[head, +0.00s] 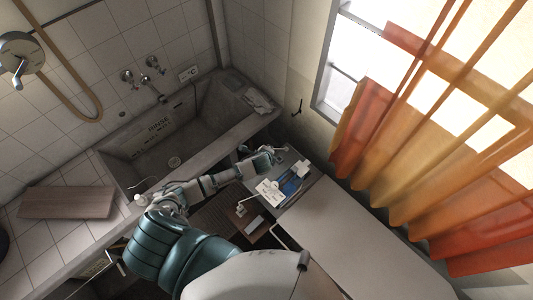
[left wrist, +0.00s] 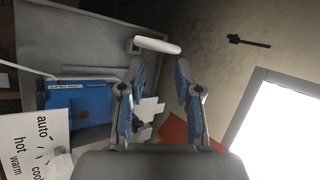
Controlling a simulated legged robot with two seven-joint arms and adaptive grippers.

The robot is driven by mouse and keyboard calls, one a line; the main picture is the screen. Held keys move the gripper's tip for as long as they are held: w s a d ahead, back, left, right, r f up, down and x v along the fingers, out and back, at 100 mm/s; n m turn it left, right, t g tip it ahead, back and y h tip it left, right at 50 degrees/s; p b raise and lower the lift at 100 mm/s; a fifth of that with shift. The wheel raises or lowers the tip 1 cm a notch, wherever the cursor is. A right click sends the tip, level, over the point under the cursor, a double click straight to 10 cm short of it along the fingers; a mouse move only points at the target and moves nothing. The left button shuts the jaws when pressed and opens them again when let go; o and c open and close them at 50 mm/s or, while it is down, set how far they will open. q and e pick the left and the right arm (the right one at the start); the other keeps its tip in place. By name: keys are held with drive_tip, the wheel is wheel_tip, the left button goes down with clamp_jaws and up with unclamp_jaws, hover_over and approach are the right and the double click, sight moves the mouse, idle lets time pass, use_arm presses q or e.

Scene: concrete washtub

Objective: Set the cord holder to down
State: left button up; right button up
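My left gripper (head: 268,158) reaches over the grey unit at the right end of the washtub. In the left wrist view my left gripper (left wrist: 160,64) has its two fingers apart. A rounded white bar (left wrist: 157,46) shows at the fingertips, crossing the left tip and lying across the gap; I cannot tell whether it touches. A dark hook-like piece (left wrist: 248,41) is fixed to the wall, apart from the gripper; it also shows in the head view (head: 298,107). Which of these is the cord holder is not labelled. My right gripper is not in view.
The concrete washtub (head: 215,105) lies behind my arm. A blue box (left wrist: 75,105) and a white card (left wrist: 35,145) reading auto, hot, warm, cool lie beside the gripper. Orange curtains (head: 400,170) hang at the right. The pale worktop (head: 345,235) is clear.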

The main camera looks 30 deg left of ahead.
use_arm(q)
drive_tip(key=v, duration=0.4)
drive_tip(key=shift+s+r, duration=0.15)
